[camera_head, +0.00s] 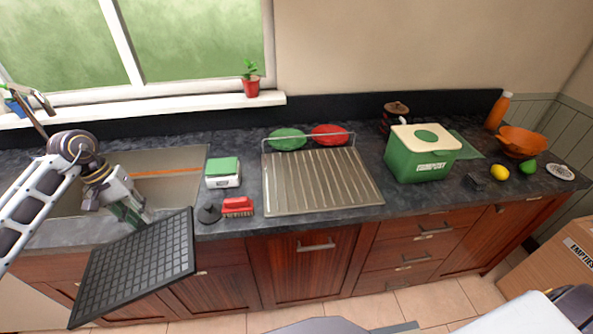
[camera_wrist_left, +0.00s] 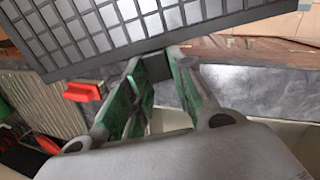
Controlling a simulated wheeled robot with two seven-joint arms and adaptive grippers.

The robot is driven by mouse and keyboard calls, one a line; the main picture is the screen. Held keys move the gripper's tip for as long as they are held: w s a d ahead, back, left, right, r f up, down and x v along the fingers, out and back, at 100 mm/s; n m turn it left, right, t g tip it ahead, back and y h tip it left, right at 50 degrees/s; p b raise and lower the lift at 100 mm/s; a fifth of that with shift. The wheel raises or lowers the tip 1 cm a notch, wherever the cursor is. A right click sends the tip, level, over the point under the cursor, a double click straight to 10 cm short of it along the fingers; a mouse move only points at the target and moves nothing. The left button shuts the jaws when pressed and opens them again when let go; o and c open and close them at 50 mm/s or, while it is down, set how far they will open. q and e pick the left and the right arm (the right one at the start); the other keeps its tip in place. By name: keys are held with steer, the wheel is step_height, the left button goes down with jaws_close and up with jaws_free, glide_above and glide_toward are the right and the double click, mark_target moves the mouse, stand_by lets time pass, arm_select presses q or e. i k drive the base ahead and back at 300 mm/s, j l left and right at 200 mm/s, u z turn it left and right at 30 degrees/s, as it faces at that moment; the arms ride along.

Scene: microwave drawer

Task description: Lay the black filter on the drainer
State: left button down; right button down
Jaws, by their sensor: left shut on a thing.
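The black filter (camera_head: 138,262) is a flat dark grid panel, held tilted in front of the counter's edge by the sink. My left gripper (camera_head: 134,216) is shut on its edge nearest the sink. In the left wrist view the filter (camera_wrist_left: 120,28) spans the top, with my left gripper's green fingers (camera_wrist_left: 160,62) at its rim. The drainer (camera_head: 320,182) is a ribbed metal tray on the counter, to the right of the filter and apart from it. Its ribbed surface is bare. My right gripper is not in view.
A red brush (camera_head: 238,207), a dark round stopper (camera_head: 209,214) and a green-topped scale (camera_head: 222,173) lie between the sink (camera_head: 165,190) and drainer.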

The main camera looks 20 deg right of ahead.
mark_target(318, 176)
steer(key=i+l+z, duration=0.25)
steer(key=z, duration=0.2)
steer(key=i+l+z, duration=0.25)
steer(key=z, duration=0.2)
steer(key=i+l+z, duration=0.15)
steer(key=i+z, duration=0.3)
steer(key=k+l, duration=0.05)
steer(key=k, duration=0.05)
